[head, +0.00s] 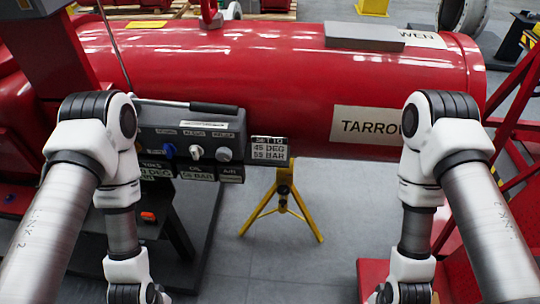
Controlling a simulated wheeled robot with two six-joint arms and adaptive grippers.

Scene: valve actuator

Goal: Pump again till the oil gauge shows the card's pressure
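A dark control box (188,135) is mounted at the front of the red cylinder. A white card (270,148) beside it reads "SET TO 45 DEG 55 BAR". Below the box is a bar readout (198,193); its digits are small and partly unclear, something in the fifties. A degree readout (156,171) is partly hidden by my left arm. A lever with a black grip (214,108) lies nearly level along the top of the box. Both my arms reach down from the sides; their grippers are outside the picture.
The box has a blue knob (168,150), a white knob (196,152) and a grey knob (224,155). The large red cylinder (260,75) fills the back. A yellow stand (283,205) is on the grey floor between my arms. Red framework (515,120) stands at right.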

